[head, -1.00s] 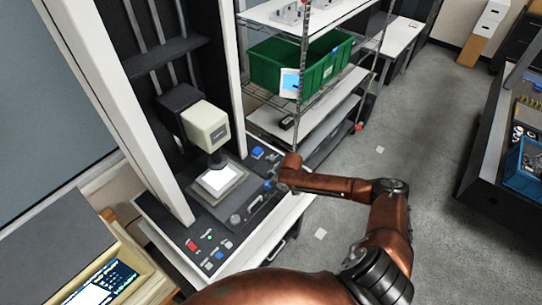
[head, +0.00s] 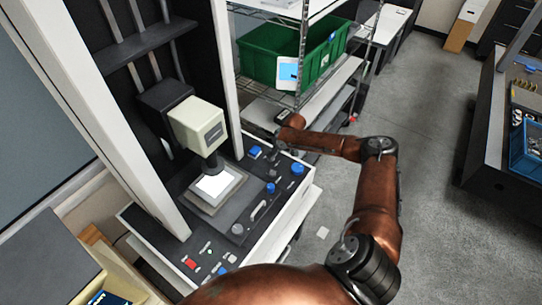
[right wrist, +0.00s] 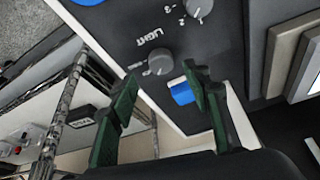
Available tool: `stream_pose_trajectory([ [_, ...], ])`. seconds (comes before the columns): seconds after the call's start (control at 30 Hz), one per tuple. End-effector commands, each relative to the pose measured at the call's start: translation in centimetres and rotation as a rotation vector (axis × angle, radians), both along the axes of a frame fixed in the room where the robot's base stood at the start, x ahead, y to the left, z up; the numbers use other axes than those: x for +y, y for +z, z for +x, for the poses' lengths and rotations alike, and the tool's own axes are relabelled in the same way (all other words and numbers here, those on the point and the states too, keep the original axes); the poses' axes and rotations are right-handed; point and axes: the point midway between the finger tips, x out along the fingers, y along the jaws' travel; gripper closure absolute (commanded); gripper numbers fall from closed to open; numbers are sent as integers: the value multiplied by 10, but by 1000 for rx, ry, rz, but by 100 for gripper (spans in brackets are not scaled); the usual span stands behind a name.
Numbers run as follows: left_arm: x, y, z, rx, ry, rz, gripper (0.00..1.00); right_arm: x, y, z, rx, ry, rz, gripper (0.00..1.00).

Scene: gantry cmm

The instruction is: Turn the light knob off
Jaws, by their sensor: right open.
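The light knob (right wrist: 160,62) is a round grey knob beside the printed word LIGHT on the dark control panel (right wrist: 120,28) in the right wrist view. My right gripper (right wrist: 160,80) is open with its green fingers spread. The knob shows just beyond and between the fingertips, with no visible contact. In the head view my right arm reaches over the panel's far right corner (head: 284,158), where the gripper is small and the knob is hard to make out. My left gripper is in neither view.
A blue button (right wrist: 182,92) is close to the right finger. A second grey knob (right wrist: 198,8) is farther along the panel. The wire shelf with a green bin (head: 275,62) stands close behind my right gripper. The machine's beige head (head: 197,122) is left of it.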

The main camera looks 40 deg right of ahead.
Motion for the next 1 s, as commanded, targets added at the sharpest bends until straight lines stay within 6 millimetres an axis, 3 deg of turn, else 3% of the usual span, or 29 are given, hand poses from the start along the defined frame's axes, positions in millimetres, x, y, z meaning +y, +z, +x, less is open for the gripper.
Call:
stream_pose_trajectory([
  [0.23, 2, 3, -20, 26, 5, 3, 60, 3, -34, 15, -1, -2, 3, 56],
  [0.53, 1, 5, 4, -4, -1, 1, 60, 2, -48, 20, -1, 0, 0, 56],
  [0.7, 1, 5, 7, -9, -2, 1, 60, 2, -48, 20, -1, 0, 1, 56],
  [1.0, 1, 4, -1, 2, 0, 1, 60, 2, -48, 20, -1, 0, 1, 76],
])
